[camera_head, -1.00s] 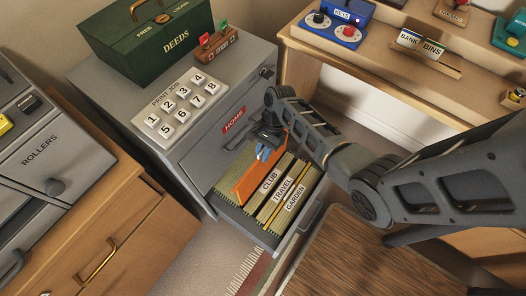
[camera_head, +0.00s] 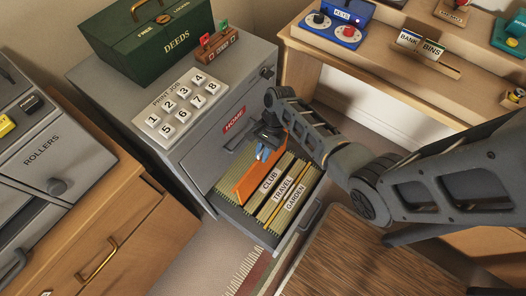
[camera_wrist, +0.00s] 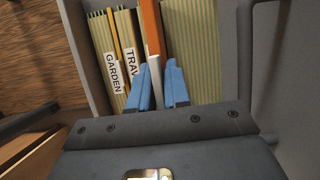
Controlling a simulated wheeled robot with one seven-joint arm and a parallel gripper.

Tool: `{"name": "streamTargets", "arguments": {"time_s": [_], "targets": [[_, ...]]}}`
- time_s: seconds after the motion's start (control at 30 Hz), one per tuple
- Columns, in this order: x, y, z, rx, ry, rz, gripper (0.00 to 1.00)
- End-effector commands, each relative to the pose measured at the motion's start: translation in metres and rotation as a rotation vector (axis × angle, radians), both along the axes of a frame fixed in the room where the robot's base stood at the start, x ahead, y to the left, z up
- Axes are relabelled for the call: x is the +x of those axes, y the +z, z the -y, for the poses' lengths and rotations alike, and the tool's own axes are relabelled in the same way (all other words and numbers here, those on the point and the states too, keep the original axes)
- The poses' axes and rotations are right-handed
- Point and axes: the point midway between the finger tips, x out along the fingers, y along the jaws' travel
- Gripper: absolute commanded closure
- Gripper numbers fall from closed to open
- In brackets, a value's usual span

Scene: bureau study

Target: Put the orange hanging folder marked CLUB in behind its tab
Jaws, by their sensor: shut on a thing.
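The orange hanging folder (camera_head: 252,182) is down among the files in the open drawer, just behind the CLUB tab (camera_head: 270,181) in the head view. My gripper (camera_head: 263,151) is shut on the folder's top edge with its blue fingertips. In the wrist view the blue fingers (camera_wrist: 163,88) reach to the orange folder (camera_wrist: 151,30), and a white tab edge (camera_wrist: 153,66) shows between them. The TRAVEL tab (camera_wrist: 131,62) and GARDEN tab (camera_wrist: 115,73) stand beside it. How deep the folder sits is hidden.
The open drawer (camera_head: 290,243) belongs to a grey cabinet labelled HOME (camera_head: 233,119). A number-key panel (camera_head: 180,105) and a green DEEDS box (camera_head: 150,38) are on top. A wooden shelf unit (camera_head: 385,65) stands at the back right. Green files (camera_head: 230,178) fill the drawer's rear.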

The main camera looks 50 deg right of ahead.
Motion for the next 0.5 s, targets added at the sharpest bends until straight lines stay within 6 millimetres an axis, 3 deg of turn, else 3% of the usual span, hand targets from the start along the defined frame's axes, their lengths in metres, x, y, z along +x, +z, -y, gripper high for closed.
{"name": "streamTargets", "arguments": {"time_s": [0.5], "targets": [[0.000, -0.034, 0.000, 0.000, 0.001, 0.000, 1.00]]}}
